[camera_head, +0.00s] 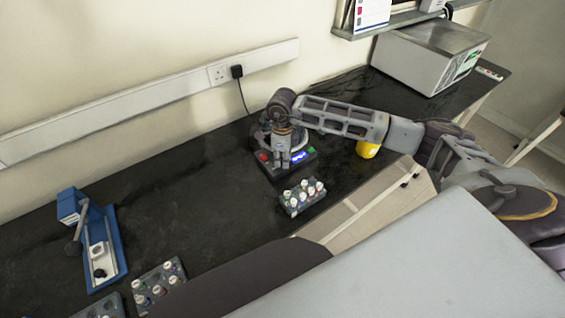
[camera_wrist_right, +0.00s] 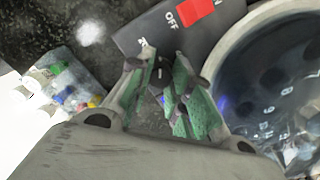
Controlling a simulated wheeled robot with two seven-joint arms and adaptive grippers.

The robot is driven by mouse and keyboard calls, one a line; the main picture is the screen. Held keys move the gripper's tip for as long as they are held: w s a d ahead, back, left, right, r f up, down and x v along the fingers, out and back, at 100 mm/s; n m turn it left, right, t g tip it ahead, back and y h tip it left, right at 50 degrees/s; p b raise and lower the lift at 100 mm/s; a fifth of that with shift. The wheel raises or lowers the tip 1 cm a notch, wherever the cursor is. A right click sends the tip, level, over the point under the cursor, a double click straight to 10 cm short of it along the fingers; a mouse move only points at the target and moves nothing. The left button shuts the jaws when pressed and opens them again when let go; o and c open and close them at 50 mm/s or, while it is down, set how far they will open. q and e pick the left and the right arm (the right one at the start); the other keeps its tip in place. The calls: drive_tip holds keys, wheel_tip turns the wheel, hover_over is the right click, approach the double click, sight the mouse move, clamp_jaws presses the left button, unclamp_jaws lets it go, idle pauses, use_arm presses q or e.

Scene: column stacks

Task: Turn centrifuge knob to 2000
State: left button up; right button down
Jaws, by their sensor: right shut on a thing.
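The centrifuge (camera_head: 272,170) stands against the wall on the black bench, with a lit blue display, a red switch and a green button on its front panel. In the right wrist view its round rotor bowl (camera_wrist_right: 272,70) is at the right and the red switch (camera_wrist_right: 197,13), marked OFF, is at the top. My right gripper (camera_head: 283,161) reaches down onto the front panel. In the wrist view its green-padded fingers (camera_wrist_right: 164,92) are shut on the dark knob (camera_wrist_right: 159,74), which is mostly hidden between them. The display reading is too small to read. My left gripper is not in view.
A rack of capped tubes (camera_head: 303,196) stands just in front of the centrifuge. A yellow object (camera_head: 368,149) lies under my right arm. A blue device (camera_head: 117,244) and more tube racks (camera_head: 157,284) are at the left. A grey box-shaped machine (camera_head: 430,55) stands at the back right.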

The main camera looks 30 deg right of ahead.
drive_tip(key=shift+n+b, duration=0.7)
drive_tip(key=shift+n, duration=0.6)
drive_tip(key=shift+b, duration=0.4)
drive_tip(key=n+b, duration=0.1)
drive_tip(key=n, duration=0.1)
drive_tip(key=shift+n+b, duration=0.3)
drive_tip(key=shift+b, duration=0.05)
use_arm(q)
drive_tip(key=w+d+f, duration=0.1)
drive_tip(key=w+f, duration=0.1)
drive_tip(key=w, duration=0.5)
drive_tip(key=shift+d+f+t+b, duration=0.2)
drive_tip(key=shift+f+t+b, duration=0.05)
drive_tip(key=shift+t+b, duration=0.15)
use_arm(e)
drive_tip(key=shift+r+n, duration=0.1)
drive_tip(key=shift+n, duration=0.5)
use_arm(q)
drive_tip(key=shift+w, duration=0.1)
use_arm(e)
drive_tip(key=c, duration=1.3)
unclamp_jaws()
